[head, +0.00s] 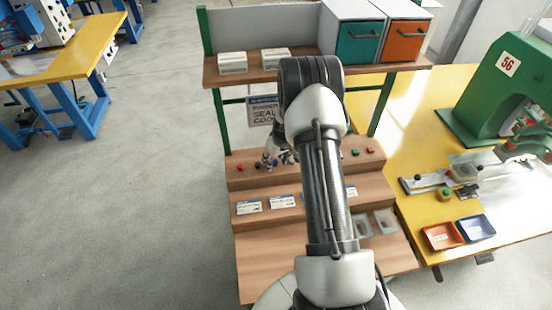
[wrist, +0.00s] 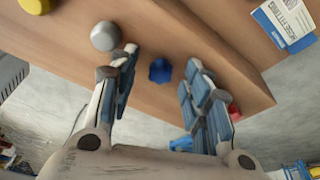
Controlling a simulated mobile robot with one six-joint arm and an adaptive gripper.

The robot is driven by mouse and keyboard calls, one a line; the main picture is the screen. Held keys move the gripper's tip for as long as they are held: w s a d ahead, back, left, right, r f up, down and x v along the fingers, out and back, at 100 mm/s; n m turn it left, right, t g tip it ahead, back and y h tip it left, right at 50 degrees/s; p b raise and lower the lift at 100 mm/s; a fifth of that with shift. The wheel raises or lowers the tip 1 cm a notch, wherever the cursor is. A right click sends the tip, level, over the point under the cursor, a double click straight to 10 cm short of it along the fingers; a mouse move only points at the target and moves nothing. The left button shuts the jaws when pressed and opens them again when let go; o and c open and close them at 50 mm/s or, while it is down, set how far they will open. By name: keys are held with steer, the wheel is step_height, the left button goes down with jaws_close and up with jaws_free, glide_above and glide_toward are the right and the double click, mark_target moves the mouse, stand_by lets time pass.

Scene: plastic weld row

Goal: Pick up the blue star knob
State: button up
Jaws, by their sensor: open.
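The blue star knob (wrist: 160,70) stands on the wooden step in the wrist view, small and lobed. My gripper (wrist: 160,60) is open, with one finger on each side of the knob in that view. The knob appears beyond or between the fingertips, and I see no finger touching it. In the head view my gripper (head: 276,155) is over the upper step of the wooden stand, at its left part. My arm hides much of the stand there, and the blue knob is too small to make out surely.
A grey ball knob (wrist: 105,36) is close beside the left finger. A yellow knob (wrist: 35,5) lies farther left. A red knob (wrist: 234,112) is partly behind the right finger. Label cards (head: 283,202) lie on the lower step. A shelf (head: 235,73) overhangs the stand.

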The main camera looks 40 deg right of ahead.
steer(key=shift+c, duration=0.2)
jaws_close()
stand_by(0.3)
steer(key=shift+s+a, duration=0.1)
